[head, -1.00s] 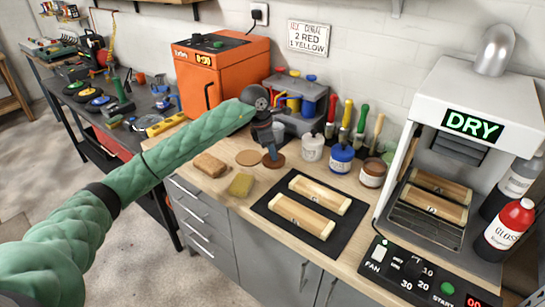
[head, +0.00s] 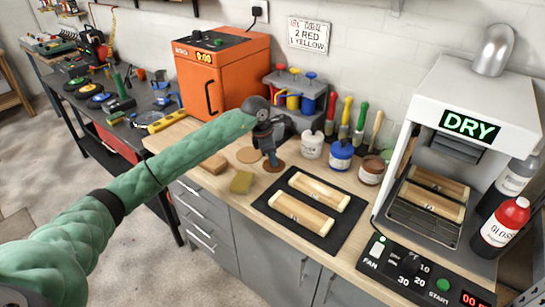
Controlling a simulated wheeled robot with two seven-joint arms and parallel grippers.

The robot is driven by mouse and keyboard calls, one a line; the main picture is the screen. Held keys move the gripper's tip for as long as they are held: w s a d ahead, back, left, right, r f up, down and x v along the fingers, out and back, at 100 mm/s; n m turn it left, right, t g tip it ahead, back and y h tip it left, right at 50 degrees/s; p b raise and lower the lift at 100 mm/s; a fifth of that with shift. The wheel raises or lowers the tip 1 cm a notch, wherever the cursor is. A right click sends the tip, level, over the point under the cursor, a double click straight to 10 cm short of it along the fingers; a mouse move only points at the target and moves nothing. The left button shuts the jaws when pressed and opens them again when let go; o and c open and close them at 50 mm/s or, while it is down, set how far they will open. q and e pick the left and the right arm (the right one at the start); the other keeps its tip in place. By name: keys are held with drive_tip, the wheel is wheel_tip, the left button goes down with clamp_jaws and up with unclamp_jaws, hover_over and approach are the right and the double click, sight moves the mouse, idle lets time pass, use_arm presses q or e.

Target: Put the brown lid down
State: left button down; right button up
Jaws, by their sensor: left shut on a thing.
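The brown lid (head: 275,167) is a small flat round disc at the tip of my left gripper (head: 271,158), near the middle of the head view. The gripper points down and is shut on the lid, and its fingers hide part of it. The lid is at or just above the wooden counter (head: 223,183); I cannot tell whether it touches. The brown paint jar (head: 372,171) stands to the right, beside the blue jar (head: 341,156) and the white jar (head: 312,145). My right gripper is out of view.
A black mat (head: 312,234) with two wooden pieces lies in front. A grey rack (head: 284,84) stands behind, with upright brushes (head: 345,118) to its right.

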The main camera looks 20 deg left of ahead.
sight(270, 163)
use_arm(q)
drive_tip(key=c, duration=1.2)
unclamp_jaws()
drive_tip(key=shift+c, duration=0.2)
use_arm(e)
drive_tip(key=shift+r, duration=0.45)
use_arm(q)
drive_tip(key=shift+r, duration=0.1)
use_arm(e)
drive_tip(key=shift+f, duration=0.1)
use_arm(q)
drive_tip(key=shift+a+r, duration=0.1)
drive_tip(key=shift+r, duration=0.3)
drive_tip(key=b+v, duration=0.1)
drive_tip(key=v, duration=0.1)
drive_tip(key=shift+a+r, duration=0.1)
drive_tip(key=shift+r, duration=0.15)
drive_tip(key=b+v, duration=0.3)
drive_tip(key=v, duration=0.5)
drive_tip(key=shift+r, duration=0.3)
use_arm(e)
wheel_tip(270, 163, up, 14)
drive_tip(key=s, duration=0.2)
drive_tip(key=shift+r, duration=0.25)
